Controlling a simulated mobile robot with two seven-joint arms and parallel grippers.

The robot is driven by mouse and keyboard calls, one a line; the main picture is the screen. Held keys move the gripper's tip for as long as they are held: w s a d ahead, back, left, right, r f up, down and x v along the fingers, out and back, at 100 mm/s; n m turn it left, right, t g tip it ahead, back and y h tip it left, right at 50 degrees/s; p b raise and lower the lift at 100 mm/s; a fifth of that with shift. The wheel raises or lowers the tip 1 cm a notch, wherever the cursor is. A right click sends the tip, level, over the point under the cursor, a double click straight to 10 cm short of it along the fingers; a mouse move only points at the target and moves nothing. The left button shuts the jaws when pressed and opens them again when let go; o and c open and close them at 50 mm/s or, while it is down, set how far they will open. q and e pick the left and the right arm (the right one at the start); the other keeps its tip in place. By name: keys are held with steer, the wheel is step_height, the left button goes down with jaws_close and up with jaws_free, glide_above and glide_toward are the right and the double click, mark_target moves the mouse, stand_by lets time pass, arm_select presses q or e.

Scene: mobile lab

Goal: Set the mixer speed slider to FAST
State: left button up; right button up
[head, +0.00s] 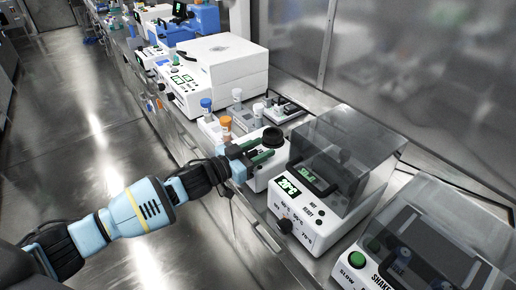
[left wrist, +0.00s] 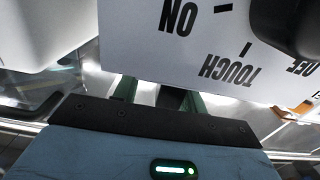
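The mixer (head: 258,180) is a small white box with a round black cup (head: 272,138) on top. It stands between the tube rack and the heating block. In the left wrist view, its white panel (left wrist: 215,40) shows the upside-down words ON, TOUCH and OFF, with a dark rounded part (left wrist: 290,22) at the top right. My left gripper (head: 264,149) is at the mixer. Its two green fingers (left wrist: 163,90) look apart, their tips hidden by the panel's edge. I cannot make out the speed slider or whether the fingers touch it. My right gripper is not in view.
Right of the mixer is a heating block (head: 285,195) with a clear lid, then a shaker (head: 357,259) marked SLOW. Left are capped tubes (head: 226,124) and a large white machine (head: 215,70). The floor (head: 80,150) in front of the bench is clear.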

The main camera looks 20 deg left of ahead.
mark_target(248, 155)
arm_select(q)
steer(key=shift+a, duration=0.1)
steer(key=shift+s+a, duration=0.1)
steer(key=shift+a, duration=0.05)
steer(key=v, duration=0.6)
steer(key=shift+s+a, duration=0.15)
steer(key=shift+s, duration=0.2)
steer(key=shift+s+a, duration=0.2)
steer(key=shift+s, duration=0.05)
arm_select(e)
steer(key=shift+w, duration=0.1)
